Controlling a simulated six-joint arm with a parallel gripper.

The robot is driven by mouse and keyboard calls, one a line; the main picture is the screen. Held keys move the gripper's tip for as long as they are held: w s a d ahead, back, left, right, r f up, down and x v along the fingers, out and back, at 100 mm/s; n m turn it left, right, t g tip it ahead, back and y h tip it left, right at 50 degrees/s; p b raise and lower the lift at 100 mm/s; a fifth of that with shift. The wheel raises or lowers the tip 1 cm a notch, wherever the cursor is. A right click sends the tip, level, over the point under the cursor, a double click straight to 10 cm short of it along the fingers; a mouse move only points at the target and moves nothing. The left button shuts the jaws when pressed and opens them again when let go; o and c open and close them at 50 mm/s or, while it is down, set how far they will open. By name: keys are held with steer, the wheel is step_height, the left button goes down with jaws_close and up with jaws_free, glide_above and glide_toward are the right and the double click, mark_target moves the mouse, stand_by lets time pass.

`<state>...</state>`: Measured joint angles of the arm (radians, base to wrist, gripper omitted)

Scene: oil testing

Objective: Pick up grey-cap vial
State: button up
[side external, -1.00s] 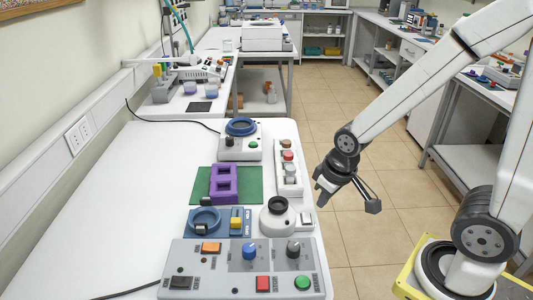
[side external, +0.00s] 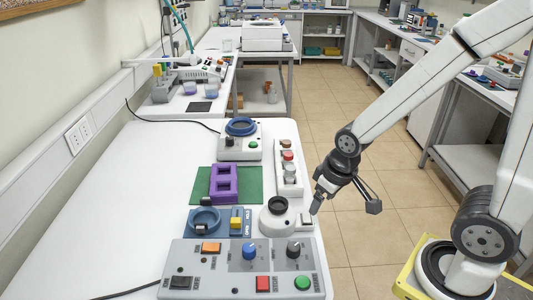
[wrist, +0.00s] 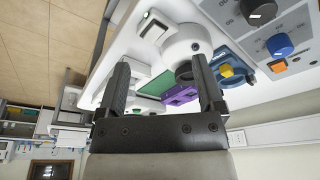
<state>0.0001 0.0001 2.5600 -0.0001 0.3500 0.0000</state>
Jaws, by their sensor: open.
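The grey-cap vial (side external: 290,173) stands in a narrow white rack at the right edge of the table, at the near end of a row of capped vials. My gripper (side external: 317,204) is to the right of the rack and nearer the camera, apart from the vial, beside the white round device. In the wrist view the two dark fingers of my gripper (wrist: 161,64) are spread with nothing between them in their grip. I cannot make out the grey-cap vial in the wrist view.
The white device with a black ring (side external: 277,216) stands close to my gripper. A purple rack (side external: 223,184) sits on a green mat (side external: 255,184). A grey control panel (side external: 210,285) fills the near end. The table's left side is clear.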

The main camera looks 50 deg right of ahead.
steer(key=m+g, duration=0.2)
steer(key=m, duration=1.4)
glide_above(291, 167)
steer(key=shift+s+a+r, duration=0.4)
steer(key=shift+s+a, duration=0.05)
steer(key=shift+w+d+m+g, duration=0.3)
steer(key=shift+w+d+m, duration=0.25)
steer(key=shift+m, duration=0.45)
steer(key=shift+a+f, duration=0.1)
steer(key=shift+f, duration=1.25)
